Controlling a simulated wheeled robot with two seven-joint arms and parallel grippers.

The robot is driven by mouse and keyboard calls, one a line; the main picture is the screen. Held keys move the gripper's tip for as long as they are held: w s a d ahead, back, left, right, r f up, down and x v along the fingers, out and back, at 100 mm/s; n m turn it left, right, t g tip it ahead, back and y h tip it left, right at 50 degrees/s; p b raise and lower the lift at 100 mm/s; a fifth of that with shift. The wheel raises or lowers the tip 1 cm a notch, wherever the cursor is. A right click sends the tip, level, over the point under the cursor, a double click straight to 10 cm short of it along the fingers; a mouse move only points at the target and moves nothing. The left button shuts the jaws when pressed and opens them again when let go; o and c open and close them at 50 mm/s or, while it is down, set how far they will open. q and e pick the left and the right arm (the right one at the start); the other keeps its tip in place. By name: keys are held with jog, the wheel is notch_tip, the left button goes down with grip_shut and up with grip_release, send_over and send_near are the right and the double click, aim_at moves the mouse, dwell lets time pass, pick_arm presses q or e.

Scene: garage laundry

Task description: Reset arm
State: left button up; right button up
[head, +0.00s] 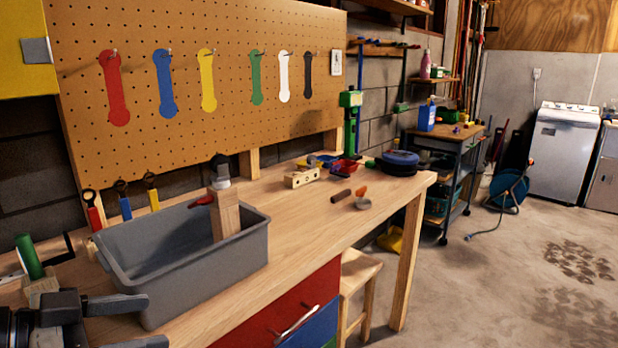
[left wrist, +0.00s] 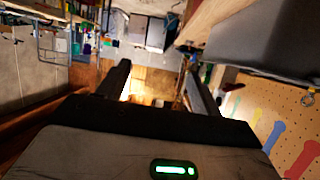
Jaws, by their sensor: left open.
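My left gripper (head: 156,322) is at the lower left of the head view, in front of the grey bin. Its two fingers are apart with nothing visible between them. In the left wrist view the fingers of my left gripper (left wrist: 157,72) also stand apart, with the room behind them. The grey bin (head: 205,293) sits on the wooden workbench (head: 318,225), with a wooden block (head: 225,215) upright in it. The bin's side also shows at the upper right of the left wrist view (left wrist: 265,42). My right gripper is not in the head view.
A green cylinder (head: 28,257) is at the far left. A pegboard (head: 215,85) with coloured tool outlines rises behind. Small items lie toward the bench's right end. Open floor (head: 500,285) lies right of the bench.

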pick_arm(q)
jog(key=d+f+n+t+b, duration=0.1)
jog(key=d+f+b, duration=0.1)
jog(key=d+f, duration=0.45)
jog(key=d+f+n+t+b, duration=0.1)
jog(key=d+f, duration=0.3)
jog(key=f, duration=0.6)
jog(key=s+f+n+y+b, duration=0.1)
jog(key=s+f+n+y, duration=0.1)
jog(key=f, duration=0.6)
jog(key=s+a+f+n+y+b, duration=0.1)
jog(key=s+f+n+y, duration=0.2)
jog(key=f, duration=0.5)
jog(key=s+y, duration=0.1)
jog(key=s, duration=0.1)
jog(key=shift+s+a+g, duration=0.15)
jog(key=shift+s+g, duration=0.2)
jog(key=shift+g, duration=0.05)
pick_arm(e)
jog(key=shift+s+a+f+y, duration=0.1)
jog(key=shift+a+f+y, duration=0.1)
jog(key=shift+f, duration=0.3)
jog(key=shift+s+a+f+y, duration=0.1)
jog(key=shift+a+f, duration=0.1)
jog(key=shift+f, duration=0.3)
pick_arm(q)
jog(key=shift+f, duration=0.1)
